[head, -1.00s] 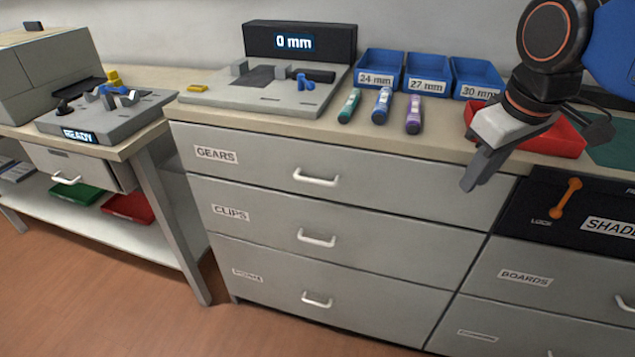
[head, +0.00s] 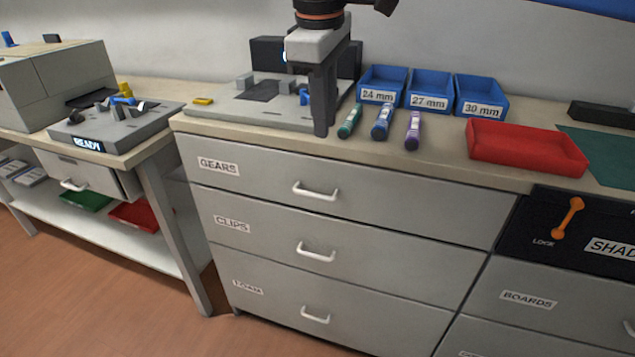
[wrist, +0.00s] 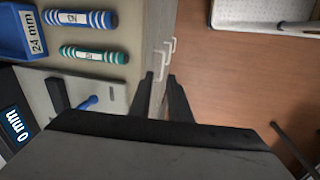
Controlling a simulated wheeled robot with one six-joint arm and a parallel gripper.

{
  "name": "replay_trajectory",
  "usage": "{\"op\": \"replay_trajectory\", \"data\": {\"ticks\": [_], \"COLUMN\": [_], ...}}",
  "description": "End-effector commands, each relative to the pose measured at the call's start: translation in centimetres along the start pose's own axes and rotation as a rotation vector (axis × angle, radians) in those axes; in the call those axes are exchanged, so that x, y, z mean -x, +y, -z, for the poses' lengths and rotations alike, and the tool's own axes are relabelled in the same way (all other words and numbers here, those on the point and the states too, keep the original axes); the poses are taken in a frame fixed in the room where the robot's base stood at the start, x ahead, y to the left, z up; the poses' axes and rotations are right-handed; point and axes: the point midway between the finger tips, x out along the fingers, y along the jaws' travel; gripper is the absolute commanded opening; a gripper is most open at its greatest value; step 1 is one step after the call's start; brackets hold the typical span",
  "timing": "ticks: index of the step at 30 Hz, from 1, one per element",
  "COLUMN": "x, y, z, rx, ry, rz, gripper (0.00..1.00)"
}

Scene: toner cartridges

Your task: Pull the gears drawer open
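The gears drawer (head: 260,180) is the top drawer of the grey cabinet, with a "GEARS" label at its left. Its front looks flush with the drawers below. Its white bar handle (head: 316,191) sits near the middle of the front. My gripper (head: 322,132) is above the cabinet's front edge, higher than the handle and not touching it. In the wrist view, my gripper's two dark fingers (wrist: 160,80) point down and stand apart with nothing gripped. White handles (wrist: 168,50) show beyond the fingertips, stacked one below another.
The clips drawer (head: 270,235) is below. On the worktop are a gauge device (head: 250,110), several marker-like tubes (head: 381,124), blue bins (head: 428,90) and a red tray (head: 525,147). A side bench (head: 165,185) stands left. The floor before the cabinet is clear.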

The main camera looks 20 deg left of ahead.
Motion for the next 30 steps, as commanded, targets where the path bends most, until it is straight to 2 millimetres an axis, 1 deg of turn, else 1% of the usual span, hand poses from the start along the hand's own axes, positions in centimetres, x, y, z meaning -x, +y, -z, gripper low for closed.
{"op": "replay_trajectory", "data": {"ticks": [1,4,8,11,14,30], "x": [0.2,0.5,0.2,-0.7,-2.2,-11.8], "y": [-0.5,-1.0,-1.2,-1.2,-1.2,-1.2], "z": [1.1,2.2,2.5,2.5,2.4,2.3], "rx": [0.026,0.055,0.066,0.065,0.064,0.063], "ry": [-0.003,-0.007,-0.009,-0.011,-0.011,-0.011], "rz": [0.001,0.001,0.001,0.002,0.003,0.003], "gripper": [0.17,0.17,0.17,0.17,0.17,0.17]}}
